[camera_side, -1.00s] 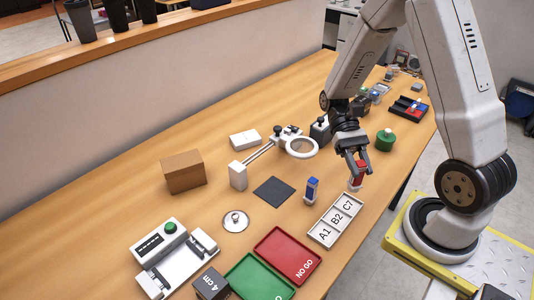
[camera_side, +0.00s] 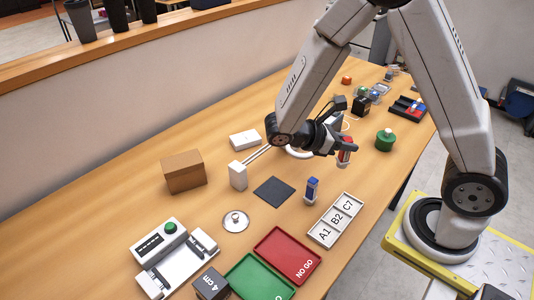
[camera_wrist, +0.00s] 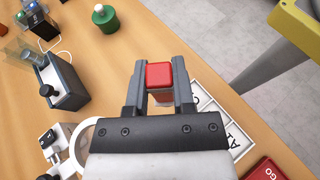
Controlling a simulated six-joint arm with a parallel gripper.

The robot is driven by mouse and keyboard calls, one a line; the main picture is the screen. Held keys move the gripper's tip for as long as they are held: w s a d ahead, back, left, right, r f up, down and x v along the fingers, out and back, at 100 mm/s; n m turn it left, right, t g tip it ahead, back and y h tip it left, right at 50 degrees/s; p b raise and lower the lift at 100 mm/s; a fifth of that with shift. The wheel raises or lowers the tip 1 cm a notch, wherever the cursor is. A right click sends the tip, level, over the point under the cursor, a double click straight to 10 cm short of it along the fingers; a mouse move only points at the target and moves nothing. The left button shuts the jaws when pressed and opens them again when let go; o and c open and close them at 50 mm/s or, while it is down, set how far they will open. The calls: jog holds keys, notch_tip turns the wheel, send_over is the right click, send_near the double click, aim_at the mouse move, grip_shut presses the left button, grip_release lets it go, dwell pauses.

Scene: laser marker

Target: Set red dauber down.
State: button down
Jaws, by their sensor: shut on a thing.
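The red dauber (camera_side: 344,158) is between the fingers of my gripper (camera_side: 349,147) in the side view. It looks roughly upright, with a pale lower end. The side view does not make clear whether it touches the table. In the wrist view, the square red top of the dauber (camera_wrist: 159,75) sits between the two fingertips of my gripper (camera_wrist: 159,84), which is shut on it. The fingers hide parts of the dauber's sides, and most of its lower part is out of sight.
A blue dauber (camera_side: 312,190) stands left of the white tray marked A1, B2, C7 (camera_side: 323,241). A green bottle (camera_side: 385,140) stands to the right. A dark mat (camera_side: 274,191) and red tray (camera_side: 287,256) lie nearer.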

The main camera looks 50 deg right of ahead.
jog(key=w+a+r+n+t+y, duration=0.2)
jog(key=w+a+r+n+t, duration=0.2)
jog(key=w+a+n+t, duration=1.15)
notch_tip(320, 180, down, 6)
jog(key=s+d+t, duration=0.1)
jog(key=s+t, duration=0.1)
jog(key=shift+d, duration=0.4)
jog(key=shift+f+n, duration=0.1)
jog(key=shift+n, duration=0.15)
jog(key=shift+f, duration=2.15)
jog(key=shift+f, duration=0.15)
jog(key=shift+f, duration=1.65)
jog(key=shift+f, duration=0.1)
